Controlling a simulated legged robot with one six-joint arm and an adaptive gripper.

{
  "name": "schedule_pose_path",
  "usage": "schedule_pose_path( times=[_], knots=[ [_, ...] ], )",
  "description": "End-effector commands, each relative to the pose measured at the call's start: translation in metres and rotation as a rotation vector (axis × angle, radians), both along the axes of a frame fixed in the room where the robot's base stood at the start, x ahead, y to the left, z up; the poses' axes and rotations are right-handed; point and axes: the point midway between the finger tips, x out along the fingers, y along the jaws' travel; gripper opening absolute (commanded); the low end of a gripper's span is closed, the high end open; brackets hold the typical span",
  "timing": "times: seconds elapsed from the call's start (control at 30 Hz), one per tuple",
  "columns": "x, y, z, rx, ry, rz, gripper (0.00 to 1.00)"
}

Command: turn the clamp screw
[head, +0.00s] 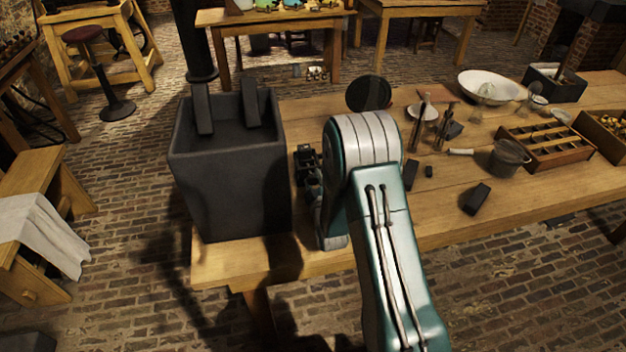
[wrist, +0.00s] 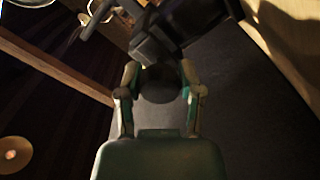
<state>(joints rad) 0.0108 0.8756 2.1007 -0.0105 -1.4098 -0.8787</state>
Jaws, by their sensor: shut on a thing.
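A dark rounded knob, which I take for the clamp screw (wrist: 158,92), shows dimly between my finger pads in the wrist view. My gripper (wrist: 158,72) is shut on it, one finger on each side. A dark angular block (wrist: 152,42) lies just beyond the fingertips. In the head view the tall dark grey battery jar (head: 232,185) stands at the near left end of the bench, with two dark plates (head: 203,110) rising above its rim. My arm hides much of the area right of the jar, and the clamp screw cannot be made out there.
The wooden bench (head: 450,190) runs right. It holds a white bowl (head: 489,87), a divided wooden tray (head: 547,158), a grey pot (head: 509,157) and a loose dark block (head: 476,198). The bench front between my arm and that block is clear.

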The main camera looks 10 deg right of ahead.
Motion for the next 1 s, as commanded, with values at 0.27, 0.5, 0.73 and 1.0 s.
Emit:
schedule_pose_path(
  times=[0.27, 0.5, 0.73, 1.0],
  knots=[
    [-0.002, 0.0, -0.005, -0.001, 0.013, -0.001, 0.83],
    [-0.002, 0.0, -0.002, -0.001, 0.008, 0.0, 0.83],
    [-0.026, 0.0, -0.002, -0.002, 0.009, 0.0, 0.83],
    [-0.083, 0.0, -0.004, -0.002, 0.012, 0.0, 0.83]
  ],
)
